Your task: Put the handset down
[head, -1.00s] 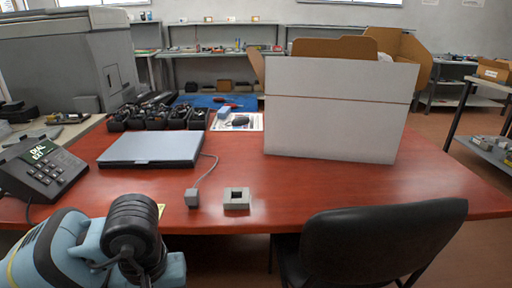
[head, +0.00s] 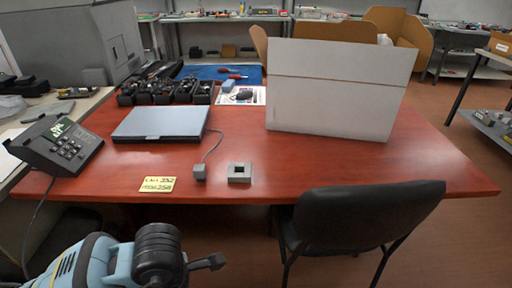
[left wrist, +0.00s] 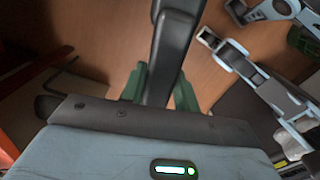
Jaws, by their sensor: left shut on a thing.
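The desk phone (head: 60,147), dark with a lit screen and keys, sits at the left end of the red table. No handset lies on it. In the left wrist view, the long dark handset (left wrist: 178,45) stands between the green fingers of my left gripper (left wrist: 160,88), which is shut on it. In the head view my left arm is at the bottom left, below the table's front edge. A dark piece (head: 207,262) sticks out to the right of its wrist; I cannot tell which part it is.
A closed laptop (head: 161,123), a yellow note (head: 157,184), a grey plug (head: 199,172) and a square grey block (head: 239,172) lie on the red table (head: 330,168). A white box (head: 340,90) stands behind them. A black chair (head: 365,217) is at the front right.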

